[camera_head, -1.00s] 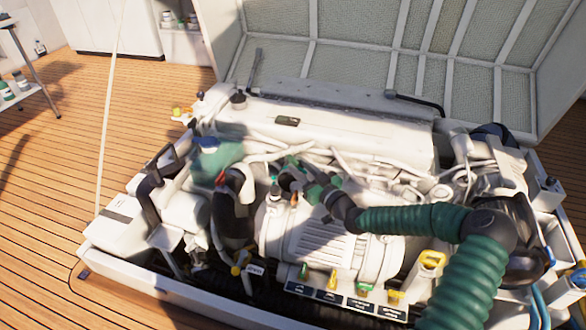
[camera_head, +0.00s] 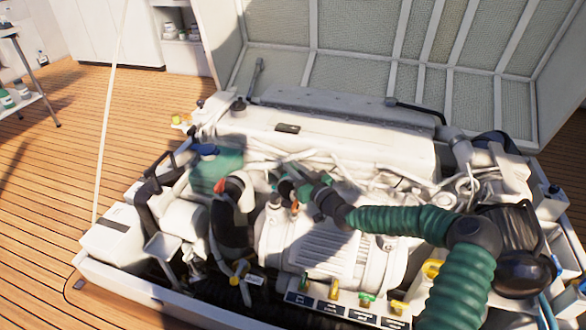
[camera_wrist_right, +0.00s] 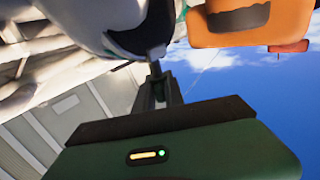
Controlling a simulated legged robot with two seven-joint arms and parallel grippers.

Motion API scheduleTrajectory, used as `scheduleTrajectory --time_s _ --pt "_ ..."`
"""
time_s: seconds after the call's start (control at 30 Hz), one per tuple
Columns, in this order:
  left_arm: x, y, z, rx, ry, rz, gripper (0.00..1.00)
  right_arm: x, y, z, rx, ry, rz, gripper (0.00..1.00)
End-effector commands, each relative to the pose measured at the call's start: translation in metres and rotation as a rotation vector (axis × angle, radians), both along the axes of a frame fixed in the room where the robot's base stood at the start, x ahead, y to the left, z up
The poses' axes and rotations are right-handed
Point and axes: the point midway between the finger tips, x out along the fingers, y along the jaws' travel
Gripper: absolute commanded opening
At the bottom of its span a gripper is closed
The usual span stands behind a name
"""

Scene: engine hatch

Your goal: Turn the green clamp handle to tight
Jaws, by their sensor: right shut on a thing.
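My right gripper (camera_head: 283,184) reaches in from the right on its green ribbed arm and is over the middle of the engine. It is shut at a small green clamp handle (camera_head: 273,178), mostly hidden by the fingers. In the right wrist view the dark fingers (camera_wrist_right: 156,85) are close together, and their tips meet a dark part below a rounded pale and dark body (camera_wrist_right: 120,22). The handle's green is hard to make out there, and its exact angle cannot be told. My left gripper is not in view.
A black hose (camera_head: 232,222) with an orange-red band stands left of the gripper. A teal tank (camera_head: 217,168) is behind it. A labelled panel (camera_head: 345,312) with yellow and green handles runs along the front. An orange part (camera_wrist_right: 230,22) is close by in the right wrist view.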

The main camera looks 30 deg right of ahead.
Motion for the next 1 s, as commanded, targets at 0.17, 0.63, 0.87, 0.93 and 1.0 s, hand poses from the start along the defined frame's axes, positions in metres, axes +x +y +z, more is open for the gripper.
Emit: scheduleTrajectory --time_s 0.17,0.63,0.87,0.93,1.0 --pt "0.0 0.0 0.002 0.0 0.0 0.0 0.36 0.0 0.0 0.001 0.0 0.0 -0.007 0.0" --pt "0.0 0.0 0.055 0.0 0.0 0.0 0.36 0.0 0.003 0.008 -0.001 0.004 -0.23 0.0" --pt "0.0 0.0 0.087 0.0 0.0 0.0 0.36 0.001 0.004 0.008 -0.005 0.002 -0.44 0.0" --pt "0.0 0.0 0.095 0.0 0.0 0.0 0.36 0.001 0.003 0.007 -0.005 0.002 -0.505 0.0" --pt "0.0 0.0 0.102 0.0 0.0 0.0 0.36 0.001 0.003 0.007 -0.005 -0.001 -0.568 0.0"
